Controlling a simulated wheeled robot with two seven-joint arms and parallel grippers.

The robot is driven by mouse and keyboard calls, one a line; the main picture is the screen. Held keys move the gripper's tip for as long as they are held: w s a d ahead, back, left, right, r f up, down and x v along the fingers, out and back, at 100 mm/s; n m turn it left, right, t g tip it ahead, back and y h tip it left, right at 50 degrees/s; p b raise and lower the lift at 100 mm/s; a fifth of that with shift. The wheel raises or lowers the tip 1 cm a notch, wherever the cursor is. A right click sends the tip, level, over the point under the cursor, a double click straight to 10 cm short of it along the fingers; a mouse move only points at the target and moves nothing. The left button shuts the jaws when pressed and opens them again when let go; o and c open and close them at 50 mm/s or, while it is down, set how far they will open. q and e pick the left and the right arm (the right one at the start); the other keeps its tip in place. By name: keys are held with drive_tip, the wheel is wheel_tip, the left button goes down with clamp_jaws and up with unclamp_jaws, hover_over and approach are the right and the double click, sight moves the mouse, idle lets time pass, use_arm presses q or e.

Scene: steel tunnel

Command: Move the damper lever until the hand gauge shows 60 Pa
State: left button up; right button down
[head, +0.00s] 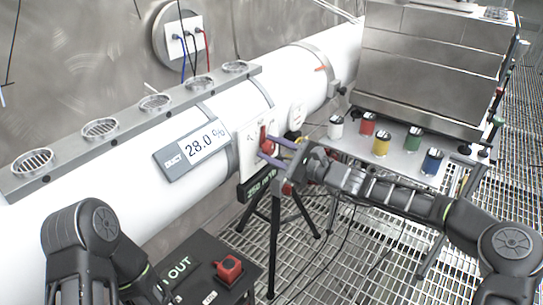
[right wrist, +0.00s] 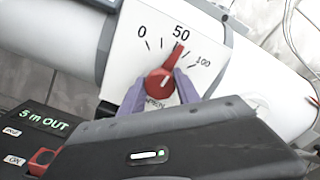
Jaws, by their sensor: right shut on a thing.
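The damper lever (right wrist: 159,82) is a red knob with a pointer on a white dial plate (right wrist: 130,60) marked 0, 50 and 100. Its pointer aims near the 50 mark. In the head view the lever (head: 267,141) is on the side of the white duct. My right gripper (right wrist: 158,92) is shut on it, its purple fingers on either side. A grey display (head: 192,152) labelled DUCT reads 28.0; its unit is hard to read. I cannot tell whether it is the hand gauge. My left arm shows at lower left, its gripper out of sight.
A black box (head: 203,268) with a red switch (head: 229,268) stands below the duct. A small green-lit display (head: 262,183) sits on a tripod under the dial. Several coloured cans, including a yellow one (head: 381,144), stand on a shelf at right.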

idle(0.3)
drive_tip(key=c, duration=0.9)
unclamp_jaws()
drive_tip(key=b+v, duration=0.1)
drive_tip(key=v, duration=0.6)
drive_tip(key=shift+s+d, duration=0.25)
drive_tip(key=shift+d, duration=0.05)
